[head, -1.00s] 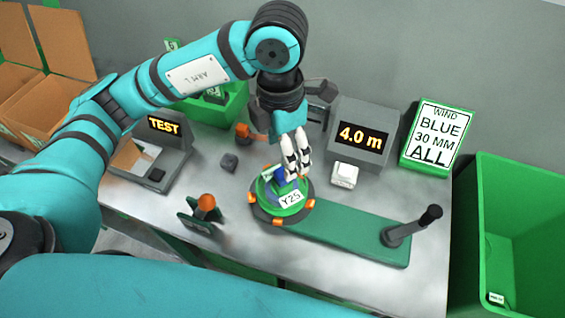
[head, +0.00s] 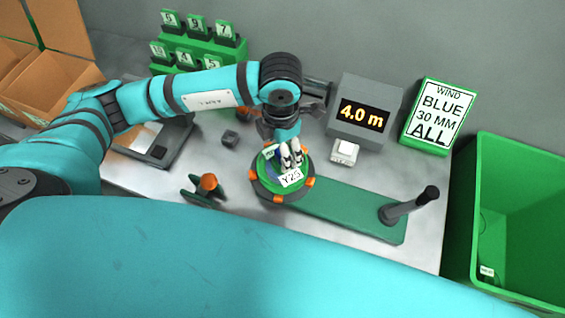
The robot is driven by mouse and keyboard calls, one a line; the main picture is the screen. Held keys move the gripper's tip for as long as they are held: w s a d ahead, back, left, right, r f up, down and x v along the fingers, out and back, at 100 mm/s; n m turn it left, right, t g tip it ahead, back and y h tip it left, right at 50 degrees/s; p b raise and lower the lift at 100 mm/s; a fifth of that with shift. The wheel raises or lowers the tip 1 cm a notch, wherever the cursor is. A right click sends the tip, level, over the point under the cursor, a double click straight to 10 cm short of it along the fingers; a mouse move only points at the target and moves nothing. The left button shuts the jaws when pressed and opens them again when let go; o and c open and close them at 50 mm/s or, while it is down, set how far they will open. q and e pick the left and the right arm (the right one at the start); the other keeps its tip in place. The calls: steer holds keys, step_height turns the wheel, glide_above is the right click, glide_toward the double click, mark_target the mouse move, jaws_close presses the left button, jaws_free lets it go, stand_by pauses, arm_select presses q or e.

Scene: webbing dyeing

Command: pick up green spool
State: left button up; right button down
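The green spool (head: 270,167) lies flat on a dark round turntable with orange blocks at its rim. It carries a white label reading Y25 (head: 291,177) and some blue webbing (head: 273,172). My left gripper (head: 291,158) points down at the spool's middle, its two pale fingertips close together at the top of the spool. The fingers partly cover the spool's centre. I cannot tell whether they touch or grip it. My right gripper is out of view.
A green plate (head: 345,213) with a dark post (head: 410,205) extends right of the spool. A 4.0 m display (head: 363,115) and an order sign (head: 438,115) stand behind. A green bin (head: 520,170) is at right.

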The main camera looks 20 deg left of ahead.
arm_select(q)
step_height(320, 180, down, 4)
steer(key=shift+d+f+p, duration=0.1)
steer(key=shift+f+p, duration=0.15)
steer(key=shift+p, duration=0.75)
steer(key=shift+w+f, duration=0.1)
steer(key=shift+f, duration=0.15)
steer(key=c, duration=0.8)
jaws_close()
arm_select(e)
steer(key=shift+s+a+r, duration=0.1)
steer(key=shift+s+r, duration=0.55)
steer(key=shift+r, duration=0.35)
